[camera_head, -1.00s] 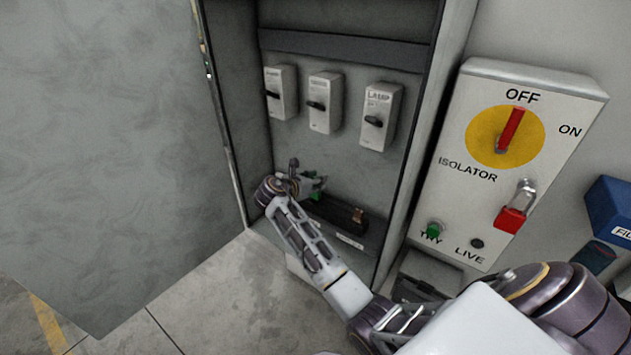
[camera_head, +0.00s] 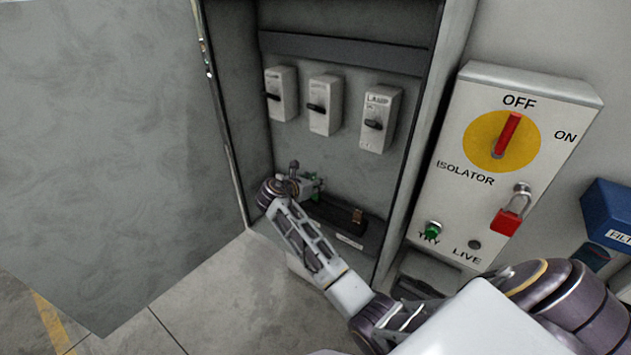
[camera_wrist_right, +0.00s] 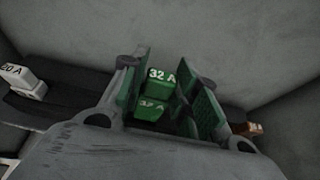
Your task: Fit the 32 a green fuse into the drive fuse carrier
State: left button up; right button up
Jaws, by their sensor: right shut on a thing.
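My right gripper (camera_head: 310,187) is low inside the open cabinet, at the left part of a dark strip (camera_head: 335,212). The fingers' inner faces look green. The fuse is at the strip; its underside is hidden. Three pale units with black handles are on the back wall: left (camera_head: 281,92), middle (camera_head: 325,104) and right (camera_head: 379,118), marked LAMP. The other labels are unreadable. My left gripper is not in view.
A white 20 A fuse (camera_wrist_right: 24,80) stands left of my fingers, and a copper-coloured piece (camera_wrist_right: 248,129) right. The isolator box (camera_head: 505,165), with its red handle at OFF and a red padlock (camera_head: 506,221), is right of the cabinet. The wall between strip and units is clear.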

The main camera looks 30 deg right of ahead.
aim_at(314, 195)
jog(key=shift+p, duration=0.75)
dwell(0.8)
jog(key=shift+f+b, duration=0.55)
jog(key=shift+f, duration=2.25)
dwell(1.9)
jog(key=o, duration=1.1)
jog(key=shift+v, duration=6.05)
